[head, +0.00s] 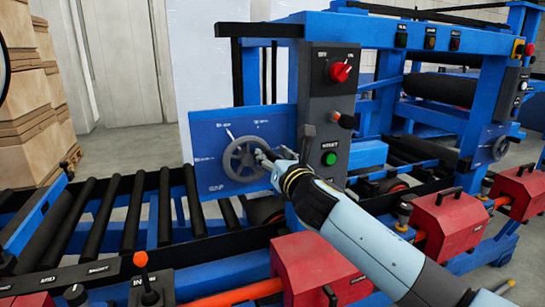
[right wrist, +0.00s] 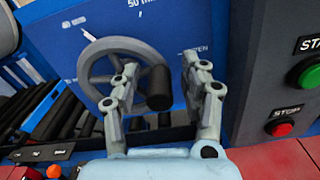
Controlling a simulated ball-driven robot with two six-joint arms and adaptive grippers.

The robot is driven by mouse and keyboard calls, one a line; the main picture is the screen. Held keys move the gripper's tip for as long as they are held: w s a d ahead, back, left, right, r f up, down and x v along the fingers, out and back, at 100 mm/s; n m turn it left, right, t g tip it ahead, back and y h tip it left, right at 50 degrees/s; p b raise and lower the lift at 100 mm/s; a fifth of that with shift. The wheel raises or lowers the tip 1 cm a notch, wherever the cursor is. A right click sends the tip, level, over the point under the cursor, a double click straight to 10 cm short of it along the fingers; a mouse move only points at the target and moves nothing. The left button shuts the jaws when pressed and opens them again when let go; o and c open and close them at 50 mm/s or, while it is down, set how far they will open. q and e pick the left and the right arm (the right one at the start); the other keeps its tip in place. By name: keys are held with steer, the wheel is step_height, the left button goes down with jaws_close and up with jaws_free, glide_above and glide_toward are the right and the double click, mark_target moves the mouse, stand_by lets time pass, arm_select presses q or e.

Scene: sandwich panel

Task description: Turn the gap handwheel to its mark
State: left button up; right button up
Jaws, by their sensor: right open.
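The gap handwheel (head: 236,161) is a grey spoked wheel on a blue panel (head: 208,124) with white marks and lettering around it. It also shows in the right wrist view (right wrist: 97,72), with its dark crank handle (right wrist: 158,88) sticking out toward the camera. My right gripper (head: 264,157) is at the wheel's right side and hides part of it. In the right wrist view its two fingers (right wrist: 160,66) are open, one on each side of the handle; I cannot tell whether either touches it. My left gripper is not in view.
A grey control box (head: 325,100) with a red knob (head: 341,72) and a green start button (head: 329,158) stands just right of the wheel. A red stop button (right wrist: 284,129) sits below. A roller conveyor (head: 125,212) runs left; red clamp blocks (head: 310,268) line the front.

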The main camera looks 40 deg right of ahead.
jaws_close()
stand_by(0.4)
steer(key=shift+f+m+b, duration=0.65)
steer(key=shift+m+b, duration=0.2)
steer(key=shift+m, duration=0.45)
steer(key=a+f+m+b, duration=0.2)
steer(key=m+b, duration=0.4)
steer(key=m, duration=0.4)
steer(key=w+a+f+m+b, duration=0.1)
steer(key=a+f+m+b, duration=0.2)
steer(key=m, duration=0.7)
steer(key=shift+a+f+m+b, duration=0.2)
steer(key=shift+a+m+b, duration=0.2)
steer(key=shift+b, duration=0.95)
steer(key=shift+w, duration=0.1)
